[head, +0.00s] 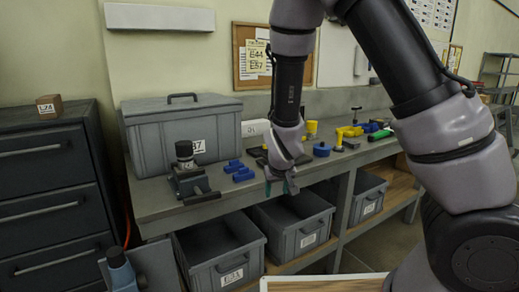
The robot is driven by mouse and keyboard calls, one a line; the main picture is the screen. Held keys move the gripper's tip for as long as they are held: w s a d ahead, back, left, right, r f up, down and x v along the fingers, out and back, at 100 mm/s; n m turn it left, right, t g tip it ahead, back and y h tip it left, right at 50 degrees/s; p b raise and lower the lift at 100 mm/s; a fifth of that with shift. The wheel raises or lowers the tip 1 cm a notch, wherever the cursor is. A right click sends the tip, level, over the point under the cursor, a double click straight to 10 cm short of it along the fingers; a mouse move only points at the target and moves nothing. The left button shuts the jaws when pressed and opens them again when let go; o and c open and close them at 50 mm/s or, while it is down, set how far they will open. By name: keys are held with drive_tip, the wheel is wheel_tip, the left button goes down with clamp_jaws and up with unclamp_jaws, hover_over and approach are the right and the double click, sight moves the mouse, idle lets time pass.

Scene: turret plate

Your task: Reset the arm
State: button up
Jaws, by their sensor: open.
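My arm comes in from the upper right and bends down over the workbench (160,205). My gripper (283,186) points down at the bench's front edge, above the grey open bins on the lower shelf. It is open, and I see nothing held between its fingers. A dark turret-like fixture with a black knob (186,172) stands on the bench to the left of my gripper. Two blue blocks (240,174) lie between that fixture and my gripper.
A large grey lidded case (165,125) stands at the bench's back left. Blue, yellow, green and red items (360,130) lie along the bench to the right. Grey bins (225,265) sit below. A dark drawer cabinet (45,190) stands left, with a brown box (49,107) on it.

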drive_tip(key=s+d+r+m+y, duration=0.2)
drive_tip(key=d+r, duration=0.3)
drive_tip(key=r, duration=0.5)
drive_tip(key=s+d+r+m+y, duration=0.1)
drive_tip(key=s+d+r+m, duration=0.1)
drive_tip(key=d+r, duration=0.6)
drive_tip(key=s+d+r+m, duration=0.1)
drive_tip(key=s+d+r, duration=0.2)
drive_tip(key=s+r, duration=0.3)
drive_tip(key=s+d+r+m+t+h, duration=0.1)
drive_tip(key=s+d+r+m, duration=0.1)
drive_tip(key=s+r, duration=0.5)
drive_tip(key=shift+d+r, duration=0.2)
drive_tip(key=shift+d, duration=0.7)
drive_tip(key=shift+r, duration=0.1)
drive_tip(key=shift+c, duration=0.3)
